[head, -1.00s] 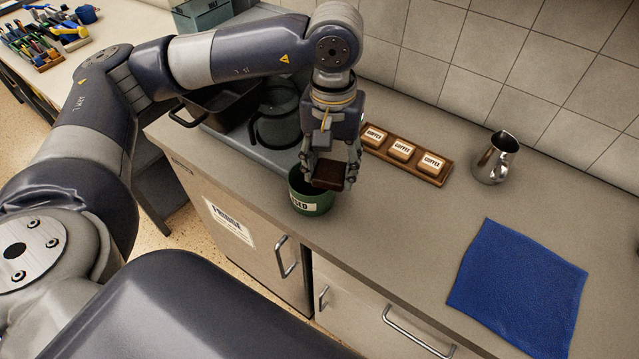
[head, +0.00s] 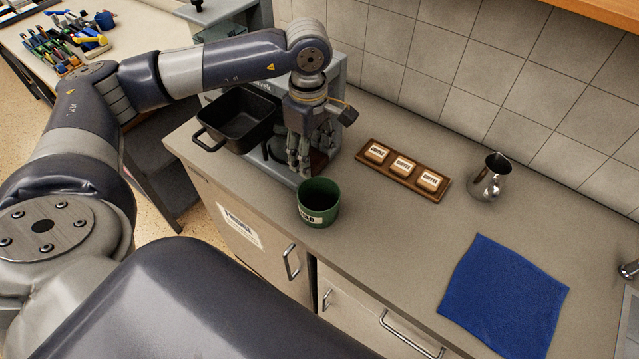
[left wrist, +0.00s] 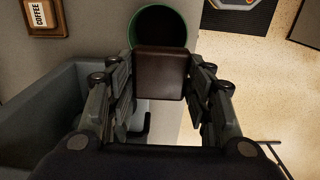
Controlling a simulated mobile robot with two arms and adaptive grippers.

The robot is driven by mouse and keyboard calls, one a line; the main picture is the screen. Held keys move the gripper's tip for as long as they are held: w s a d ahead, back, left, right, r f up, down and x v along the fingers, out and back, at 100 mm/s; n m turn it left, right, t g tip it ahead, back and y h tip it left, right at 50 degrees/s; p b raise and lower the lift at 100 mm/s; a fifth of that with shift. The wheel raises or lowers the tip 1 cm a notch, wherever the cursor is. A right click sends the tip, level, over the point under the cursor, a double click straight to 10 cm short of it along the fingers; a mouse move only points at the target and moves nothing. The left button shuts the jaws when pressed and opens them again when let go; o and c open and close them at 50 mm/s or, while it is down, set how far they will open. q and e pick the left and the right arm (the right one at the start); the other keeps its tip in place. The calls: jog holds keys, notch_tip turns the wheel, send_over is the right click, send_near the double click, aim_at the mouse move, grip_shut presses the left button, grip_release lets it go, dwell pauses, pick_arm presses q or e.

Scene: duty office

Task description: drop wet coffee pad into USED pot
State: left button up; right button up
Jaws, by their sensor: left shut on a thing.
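The dark brown coffee pad (left wrist: 160,72) is held between the fingers of my left gripper (head: 312,165). In the head view the fingers partly hide the pad (head: 318,161). The green USED pot (head: 318,205) stands upright on the counter, its open mouth up and its inside dark. My gripper with the pad is behind the pot, near the coffee machine. In the left wrist view the pot (left wrist: 160,12) is just beyond the pad, which covers part of its rim. My right gripper is out of view.
A grey coffee machine (head: 345,70) is behind my gripper. A black bin (head: 235,120) stands to its left. The counter between pot and cloth is clear.

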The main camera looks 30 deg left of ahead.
pick_arm(q)
notch_tip(320, 180, down, 4)
jog(key=shift+f+b, duration=0.15)
jog(key=shift+b, duration=0.65)
jog(key=shift+f, duration=0.4)
jog(key=o, duration=1)
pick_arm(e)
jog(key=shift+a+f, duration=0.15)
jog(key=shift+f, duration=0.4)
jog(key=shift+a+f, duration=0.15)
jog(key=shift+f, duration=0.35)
pick_arm(q)
notch_tip(320, 180, up, 12)
jog(key=shift+r, duration=0.1)
